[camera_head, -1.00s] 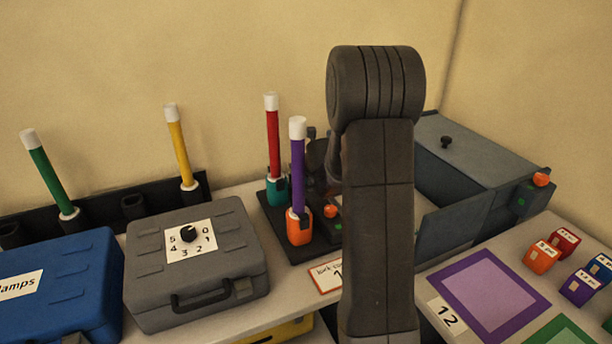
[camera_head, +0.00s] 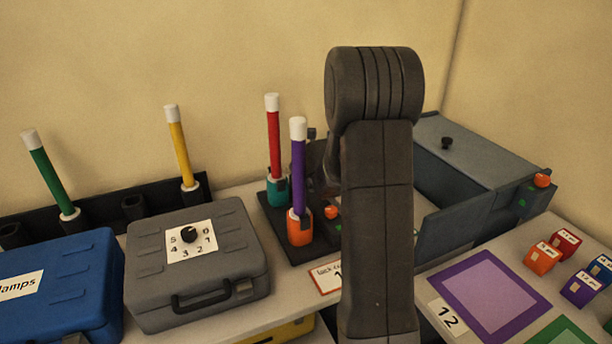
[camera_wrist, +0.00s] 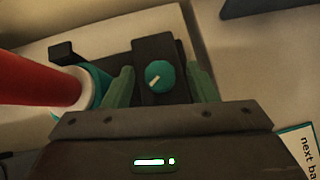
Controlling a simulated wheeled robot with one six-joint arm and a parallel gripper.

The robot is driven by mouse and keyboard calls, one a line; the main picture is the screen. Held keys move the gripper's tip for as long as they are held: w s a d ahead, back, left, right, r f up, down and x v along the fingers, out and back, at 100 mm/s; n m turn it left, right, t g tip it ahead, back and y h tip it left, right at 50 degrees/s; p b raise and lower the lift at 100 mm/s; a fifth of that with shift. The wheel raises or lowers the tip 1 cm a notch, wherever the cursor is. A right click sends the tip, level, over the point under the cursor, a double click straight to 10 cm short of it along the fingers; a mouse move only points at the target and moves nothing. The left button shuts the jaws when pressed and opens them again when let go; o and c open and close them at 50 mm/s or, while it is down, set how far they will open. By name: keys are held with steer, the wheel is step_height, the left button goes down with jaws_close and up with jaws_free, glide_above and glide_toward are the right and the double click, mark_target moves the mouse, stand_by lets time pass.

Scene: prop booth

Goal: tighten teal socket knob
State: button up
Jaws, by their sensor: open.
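The teal knob (camera_wrist: 160,74) is round with a pale pointer line set diagonally, on a dark block in the wrist view. My gripper (camera_wrist: 162,86) is open, with one greenish finger on each side of the knob and visible gaps between. The teal socket (camera_head: 277,191) holds a red white-tipped stick (camera_head: 273,145), which leans slightly. The socket (camera_wrist: 98,84) and red stick (camera_wrist: 38,80) also show left of my fingers in the wrist view. In the head view my arm hides the teal knob and most of my gripper.
A purple stick (camera_head: 298,165) stands in an orange socket (camera_head: 299,230) close in front, with an orange knob (camera_head: 332,211) beside it. A grey case (camera_head: 200,275) lies to the left. A grey-blue open box (camera_head: 480,160) stands behind my arm at right.

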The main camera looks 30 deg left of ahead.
steer(key=p+v, duration=0.2)
steer(key=v, duration=0.4)
steer(key=shift+s+d+r, duration=0.15)
steer(key=shift+r, duration=0.2)
steer(key=shift+s+d+r, duration=0.2)
steer(key=shift+s+d, duration=0.05)
steer(key=shift+f, duration=0.1)
